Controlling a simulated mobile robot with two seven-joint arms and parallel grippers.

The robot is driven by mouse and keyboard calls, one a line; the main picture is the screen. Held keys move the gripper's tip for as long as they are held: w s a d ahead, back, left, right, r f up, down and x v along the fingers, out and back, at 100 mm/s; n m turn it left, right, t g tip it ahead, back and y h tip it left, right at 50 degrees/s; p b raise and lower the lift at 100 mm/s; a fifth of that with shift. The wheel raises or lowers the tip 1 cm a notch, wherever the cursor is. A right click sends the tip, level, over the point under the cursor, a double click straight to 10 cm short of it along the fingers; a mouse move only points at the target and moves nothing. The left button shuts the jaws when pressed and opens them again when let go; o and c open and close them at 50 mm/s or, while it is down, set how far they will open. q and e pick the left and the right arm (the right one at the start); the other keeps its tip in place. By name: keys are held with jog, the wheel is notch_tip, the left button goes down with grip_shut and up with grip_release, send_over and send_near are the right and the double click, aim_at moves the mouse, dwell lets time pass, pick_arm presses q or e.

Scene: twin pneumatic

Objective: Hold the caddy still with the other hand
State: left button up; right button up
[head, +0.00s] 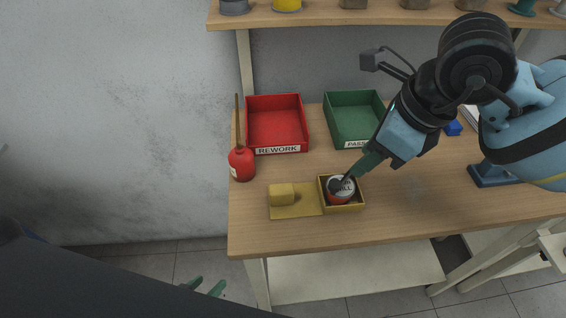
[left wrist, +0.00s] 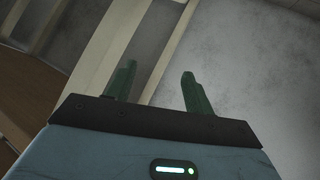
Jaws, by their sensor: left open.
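The caddy (head: 306,209) looks like a yellow holder on the bench, with a flat plate at left and a square, walled box at right. A yellow block (head: 281,194) sits on the plate. A red can with a white labelled top (head: 335,197) stands in the box. My right gripper (head: 351,178) reaches down from the upper right to the can's top; its dark green fingers overlap the can and the box's back edge, and their gap is hidden. My left gripper (head: 204,287) is open and empty, low and left of the bench, well away from the caddy. Its parted green fingers show in the left wrist view (left wrist: 158,85).
A red REWORK tray (head: 277,127) and a green PASS tray (head: 354,112) stand behind the caddy. A red oil can (head: 241,163) with a tall spout stands at the bench's left edge. The bench front (head: 290,240) is clear. A shelf (head: 325,17) runs above.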

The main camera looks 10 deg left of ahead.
pick_arm(q)
jog(key=w+a+r+n+t+h, duration=0.15)
jog(key=w+r+n+t, duration=0.25)
jog(key=w+r, duration=0.8)
jog(key=w+a+r+n+t+h, duration=0.1)
jog(key=w+a+r+n+t, duration=0.2)
jog(key=w+r, duration=0.85)
jog(key=w+d+r+m+h, duration=0.1)
jog(key=d+r+m+h, duration=0.35)
jog(key=d+r, duration=0.75)
jog(key=w+d+r+m+g+h, duration=0.2)
jog(key=d+m+g+h, duration=0.3)
jog(key=d, duration=0.4)
jog(key=m+g+y, duration=1.2)
jog(key=m+y, duration=0.1)
jog(key=y, duration=0.1)
send_over(280, 189)
jog(key=f, duration=0.8)
jog(key=shift+w+d+f, duration=0.15)
jog(key=shift+w+d, duration=0.2)
jog(key=shift+d, duration=0.05)
jog(key=shift+s+a, duration=0.35)
jog(key=shift+a, duration=0.1)
jog(key=shift+f, duration=3.95)
